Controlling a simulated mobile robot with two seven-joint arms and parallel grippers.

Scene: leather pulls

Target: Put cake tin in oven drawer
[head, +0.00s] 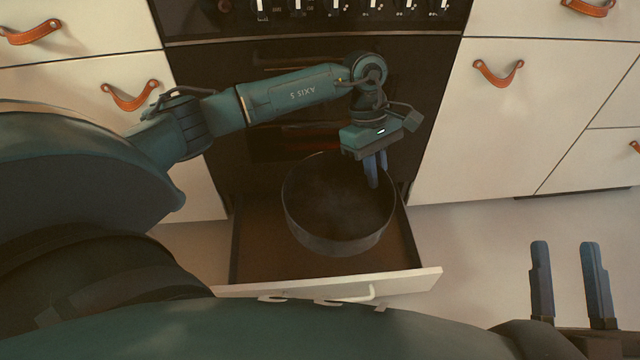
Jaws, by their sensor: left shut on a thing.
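The cake tin (338,242) is a dark round pan in the middle of the head view. It is over the open oven drawer (258,268), inside its outline; I cannot tell whether its base touches the drawer floor. My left gripper (376,172) points down at the tin's back right rim and is shut on it. The drawer is pulled out below the oven, with a pale front panel and a light handle (350,296). My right gripper (571,285) is at the lower right, its two fingers apart with nothing between them.
The dark oven front (420,100) with knobs stands behind the drawer. White cabinets with leather pulls (498,73) flank it on both sides. The floor (470,245) to the right of the drawer is clear. My own arm and body cover the lower left.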

